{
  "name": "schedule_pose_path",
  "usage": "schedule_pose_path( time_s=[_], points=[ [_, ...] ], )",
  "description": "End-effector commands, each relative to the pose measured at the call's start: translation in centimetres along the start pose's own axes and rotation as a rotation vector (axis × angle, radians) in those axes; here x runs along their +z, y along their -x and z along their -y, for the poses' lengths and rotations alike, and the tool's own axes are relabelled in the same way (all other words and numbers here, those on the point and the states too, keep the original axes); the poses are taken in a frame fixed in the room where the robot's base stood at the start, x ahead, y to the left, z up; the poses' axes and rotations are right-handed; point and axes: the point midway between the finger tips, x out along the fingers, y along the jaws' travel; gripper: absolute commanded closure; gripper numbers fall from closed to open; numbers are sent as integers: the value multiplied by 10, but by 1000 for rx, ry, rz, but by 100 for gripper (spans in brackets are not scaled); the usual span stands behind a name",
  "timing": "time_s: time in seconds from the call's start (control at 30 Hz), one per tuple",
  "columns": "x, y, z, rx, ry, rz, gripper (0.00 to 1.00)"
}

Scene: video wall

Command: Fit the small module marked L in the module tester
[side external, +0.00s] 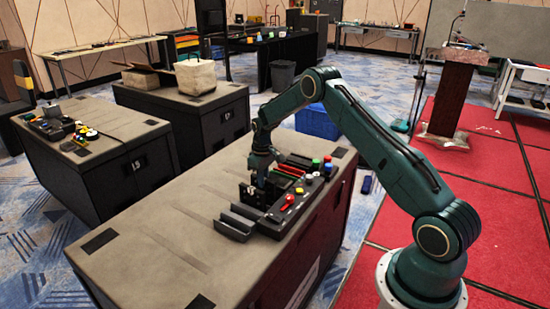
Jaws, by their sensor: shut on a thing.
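The module tester (272,215) is a dark unit with coloured buttons and knobs, near the right edge of the grey-topped case. My gripper (262,181) points down over its left part, by a black upright block. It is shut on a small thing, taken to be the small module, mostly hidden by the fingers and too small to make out. No L mark can be read from here. I cannot tell whether the held thing touches the tester.
A grey open tray (235,226) lies at the tester's left front. Red strips (290,170) and green, blue and red caps stand at its back and right. The case top (165,235) is clear to the left. Other cases stand behind.

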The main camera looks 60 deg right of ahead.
Motion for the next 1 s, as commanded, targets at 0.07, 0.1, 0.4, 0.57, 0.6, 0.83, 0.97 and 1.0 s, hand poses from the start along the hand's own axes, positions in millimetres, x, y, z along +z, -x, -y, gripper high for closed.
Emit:
schedule_pose_path(
  time_s=[0.07,0.1,0.4,0.57,0.6,0.83,0.97,1.0],
  points=[
    [0,0,0,0,0,0,98],
    [0,0,0,0,0,0,98],
    [0,0,0,0,0,0,98],
    [0,-1,0,0,0,0,98],
    [0,-1,0,0,0,0,98],
    [0,-2,0,0,0,0,98],
    [0,-2,0,0,0,0,80],
    [0,-2,0,0,0,0,72]
  ],
)
